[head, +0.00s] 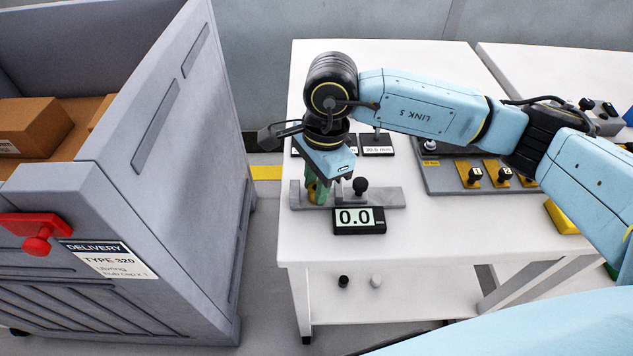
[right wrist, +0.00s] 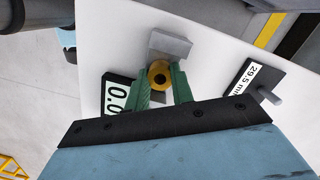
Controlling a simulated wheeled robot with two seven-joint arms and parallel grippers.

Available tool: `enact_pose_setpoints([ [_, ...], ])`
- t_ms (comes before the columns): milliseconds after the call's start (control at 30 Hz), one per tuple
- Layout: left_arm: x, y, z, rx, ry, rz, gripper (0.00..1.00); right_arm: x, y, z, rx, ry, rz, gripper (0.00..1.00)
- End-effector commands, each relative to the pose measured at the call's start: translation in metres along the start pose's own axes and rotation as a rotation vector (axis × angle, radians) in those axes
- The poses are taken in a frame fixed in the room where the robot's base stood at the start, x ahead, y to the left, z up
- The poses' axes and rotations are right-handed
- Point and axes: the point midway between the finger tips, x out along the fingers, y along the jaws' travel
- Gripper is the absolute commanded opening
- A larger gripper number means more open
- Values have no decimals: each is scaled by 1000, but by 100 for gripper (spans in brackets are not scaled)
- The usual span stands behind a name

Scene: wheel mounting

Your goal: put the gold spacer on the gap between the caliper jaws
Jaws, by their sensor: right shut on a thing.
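My right gripper (head: 318,192) points down over the left end of the grey caliper (head: 388,197) on the white table. Its green fingers are shut on the gold spacer (right wrist: 160,73), a ring with a dark hole, seen between the fingertips in the right wrist view. The spacer is mostly hidden by the fingers in the head view. A grey caliper block (right wrist: 171,45) shows just beyond it in the wrist view. The caliper's display (head: 358,219) reads 0.0. I cannot tell whether the spacer touches the caliper. My left gripper is not in view.
Behind the caliper stand size labels, one marked 30.5 mm (head: 377,150); a 29.5 mm label (right wrist: 251,82) shows in the wrist view. A grey tray (head: 450,181) with black-knobbed yellow plates lies to the right. A large grey delivery bin (head: 190,210) stands left of the table.

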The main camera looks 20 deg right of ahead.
Motion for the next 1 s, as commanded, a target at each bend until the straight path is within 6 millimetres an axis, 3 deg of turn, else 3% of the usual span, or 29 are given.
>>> enact_pose_setpoints([
  [367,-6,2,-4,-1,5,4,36,3,0,0,0,0,0,0],
  [400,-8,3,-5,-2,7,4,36,2,0,0,0,0,0,27],
  [533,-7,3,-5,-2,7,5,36,2,0,0,0,0,0,44],
  [933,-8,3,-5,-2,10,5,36,0,0,0,0,0,0,45],
  [1000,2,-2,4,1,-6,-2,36,-7,-1,0,0,0,-2,45],
])
